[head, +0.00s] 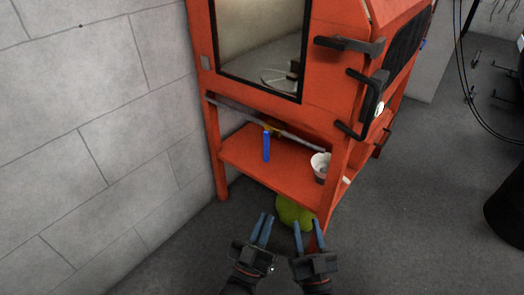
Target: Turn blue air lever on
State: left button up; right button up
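The blue air lever (266,146) hangs down, roughly vertical, from a brass-coloured fitting on a grey pipe (232,107) under the orange cabinet. My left gripper (265,217) is low in front of the cabinet, below the lever and well apart from it. Its two blue-grey fingers are slightly apart with nothing visible between them. My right gripper (304,225) is just to the right of it, also with its fingers apart and nothing visible between them. Neither gripper touches the lever.
The orange cabinet (275,102) has a window, black handles (350,45) and a lower shelf (240,152). A white bucket (320,168) stands on the shelf. A yellow-green object (291,212) lies underneath, behind my grippers.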

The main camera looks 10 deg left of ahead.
pick_arm(q)
jog(key=w+r+m+h, duration=0.1)
jog(key=r, duration=0.1)
jog(key=w+a+r+m+h, duration=0.1)
jog(key=w, duration=0.1)
jog(key=shift+w+r, duration=0.1)
jog(key=shift+r, duration=0.25)
grip_shut()
jog(key=w+a+r+n+g, duration=0.1)
jog(key=w+a+r+n, duration=0.25)
jog(key=w+a, duration=1.3)
jog(key=w+a+f+n+g+y, duration=0.1)
jog(key=w+a+f+n+g, duration=0.15)
jog(key=w, duration=0.35)
notch_tip(320, 180, down, 8)
jog(key=s+d+n+g+h, duration=0.1)
jog(key=d+n+g+h, duration=0.1)
jog(key=n+g+h, duration=0.2)
jog(key=n+g, duration=0.2)
jog(key=n, duration=0.1)
jog(key=shift+s+d+f+n+h, duration=0.15)
jog(key=shift+s+d+n+h, duration=0.1)
jog(key=shift+s+n+h, duration=0.1)
pick_arm(e)
jog(key=shift+w+a+f, duration=0.1)
jog(key=shift+f, duration=0.4)
pick_arm(q)
jog(key=shift+g, duration=0.25)
pick_arm(e)
jog(key=shift+f, duration=0.1)
